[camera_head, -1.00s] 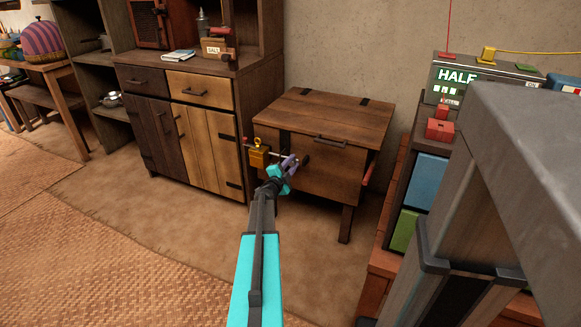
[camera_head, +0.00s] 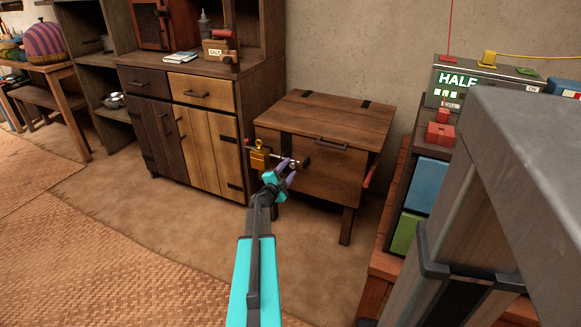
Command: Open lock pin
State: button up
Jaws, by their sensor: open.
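A wooden chest on legs (camera_head: 340,115) stands in the middle of the head view, with its lid down. On its front is a brass lock piece (camera_head: 259,158). A thin metal lock pin (camera_head: 277,158) runs from it to the right, towards a dark round knob (camera_head: 306,163). My gripper (camera_head: 289,169), with purple fingers on a cyan wrist, is open just below the pin and left of the knob. I cannot tell whether the fingers touch the pin. My wrist hides part of the chest's lower left front.
A wooden cabinet (camera_head: 195,125) stands close on the left of the chest. On the right is a shelf unit with blue (camera_head: 426,185) and green panels, and a device reading HALF (camera_head: 459,80) above it. Open floor (camera_head: 170,230) lies in front of the chest.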

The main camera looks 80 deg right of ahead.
jog(key=w+a+p, duration=0.1)
jog(key=w+a, duration=0.1)
jog(key=a, duration=0.8)
jog(key=shift+w, duration=0.1)
dwell(0.4)
